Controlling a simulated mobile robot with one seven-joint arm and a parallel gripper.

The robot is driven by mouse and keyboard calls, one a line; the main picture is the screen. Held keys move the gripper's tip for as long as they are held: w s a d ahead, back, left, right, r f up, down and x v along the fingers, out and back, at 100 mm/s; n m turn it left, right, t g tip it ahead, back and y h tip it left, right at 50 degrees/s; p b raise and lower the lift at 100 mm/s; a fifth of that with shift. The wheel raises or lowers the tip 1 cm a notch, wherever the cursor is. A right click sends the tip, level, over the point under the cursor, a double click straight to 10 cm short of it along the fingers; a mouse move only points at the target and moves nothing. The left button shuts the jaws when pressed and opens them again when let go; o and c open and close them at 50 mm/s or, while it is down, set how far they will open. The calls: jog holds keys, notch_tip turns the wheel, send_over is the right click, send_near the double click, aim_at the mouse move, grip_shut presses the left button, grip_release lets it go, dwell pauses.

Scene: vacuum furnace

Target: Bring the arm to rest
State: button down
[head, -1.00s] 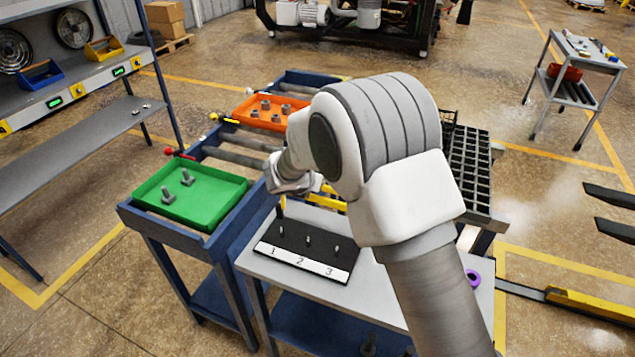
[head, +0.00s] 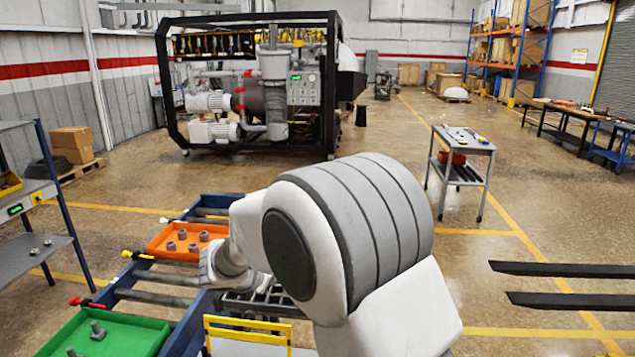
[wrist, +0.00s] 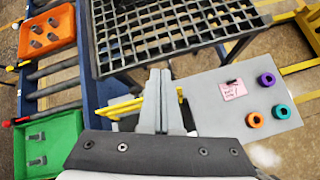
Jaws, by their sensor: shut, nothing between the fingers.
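My gripper (wrist: 160,105) shows in the wrist view with its two grey fingers together and nothing between them. It is above the gap between the dark grid rack and the grey table top (wrist: 215,85), and it touches nothing that I can make out. In the head view my bent white arm fills the lower middle and hides the fingers.
The dark grid rack (wrist: 115,68) stands close beyond the fingers. Several coloured rings, one of them purple (wrist: 267,79), and a pink note (wrist: 232,90) lie on the grey table. A tool cart (head: 462,150) and black fork tines (head: 570,300) are at the right. The furnace (head: 265,90) stands behind.

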jog(key=s+d+r+m+g+b, duration=0.1)
jog(key=s+d+r+m, duration=0.3)
jog(key=d, duration=0.3)
jog(key=s+d+r+m+g+h+b, duration=0.1)
jog(key=s+d+r+m, duration=0.15)
jog(key=d+m, duration=0.4)
jog(key=s+d+r+m+g+b, duration=0.1)
jog(key=s+d+r+m, duration=0.1)
jog(key=s+d+m, duration=0.35)
jog(key=s+d+f+m+y+b, duration=0.1)
jog(key=s+d+m, duration=0.3)
jog(key=s+m, duration=0.3)
jog(key=s+d+f+m+y+b, duration=0.1)
jog(key=s+d+m+y+b, duration=0.1)
jog(key=s+d+m, duration=0.2)
jog(key=s+m, duration=0.3)
jog(key=s, duration=0.5)
jog(key=shift+f, duration=0.2)
